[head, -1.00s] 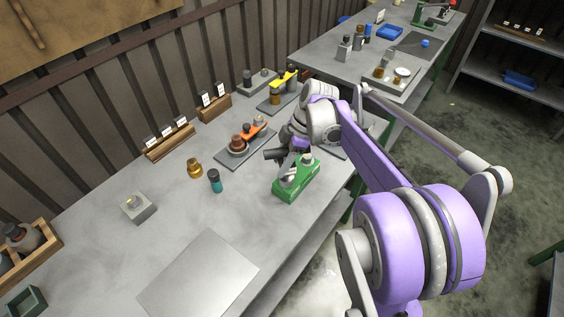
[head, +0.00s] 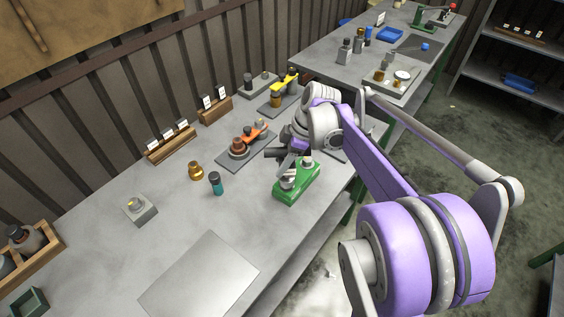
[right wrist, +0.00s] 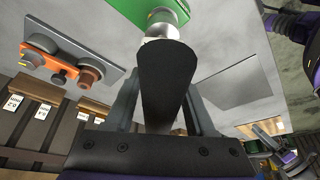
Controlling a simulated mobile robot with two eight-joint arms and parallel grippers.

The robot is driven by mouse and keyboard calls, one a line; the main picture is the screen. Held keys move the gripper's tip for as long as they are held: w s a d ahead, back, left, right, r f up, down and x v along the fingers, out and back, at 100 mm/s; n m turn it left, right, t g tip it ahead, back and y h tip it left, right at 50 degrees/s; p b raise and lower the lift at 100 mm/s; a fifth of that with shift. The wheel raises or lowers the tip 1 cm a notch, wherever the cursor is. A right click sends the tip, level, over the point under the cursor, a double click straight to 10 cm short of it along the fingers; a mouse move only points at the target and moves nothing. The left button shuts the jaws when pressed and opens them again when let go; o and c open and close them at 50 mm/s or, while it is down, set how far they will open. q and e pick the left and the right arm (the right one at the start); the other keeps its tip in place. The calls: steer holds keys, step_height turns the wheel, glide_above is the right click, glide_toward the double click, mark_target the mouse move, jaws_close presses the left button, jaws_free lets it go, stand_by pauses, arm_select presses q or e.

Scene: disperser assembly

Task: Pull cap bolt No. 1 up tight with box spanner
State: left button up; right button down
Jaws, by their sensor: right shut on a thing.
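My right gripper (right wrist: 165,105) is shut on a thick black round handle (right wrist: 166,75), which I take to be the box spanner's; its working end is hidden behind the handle. The handle points at a silver part on a green fixture (right wrist: 160,12) in the right wrist view. Whether the spanner touches that part or a cap bolt cannot be told. In the head view the green fixture (head: 298,184) stands near the bench's front edge with silver round parts on top, and my right gripper (head: 284,154) is just behind it.
A dark plate (head: 232,166) with an orange tool and a brown knob lies behind the fixture. A teal bottle (head: 215,184) and a brass piece (head: 195,170) stand to its left. A flat grey sheet (head: 200,278) lies at the front; the bench between is clear.

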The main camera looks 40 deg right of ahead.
mark_target(284, 148)
steer(key=shift+r+p, duration=0.95)
steer(key=shift+r, duration=1.05)
arm_select(q)
steer(key=r, duration=0.1)
steer(key=w+r, duration=0.1)
steer(key=r, duration=0.1)
steer(key=shift+w, duration=0.25)
arm_select(e)
steer(key=shift+w, duration=0.1)
arm_select(q)
steer(key=shift+s, duration=0.1)
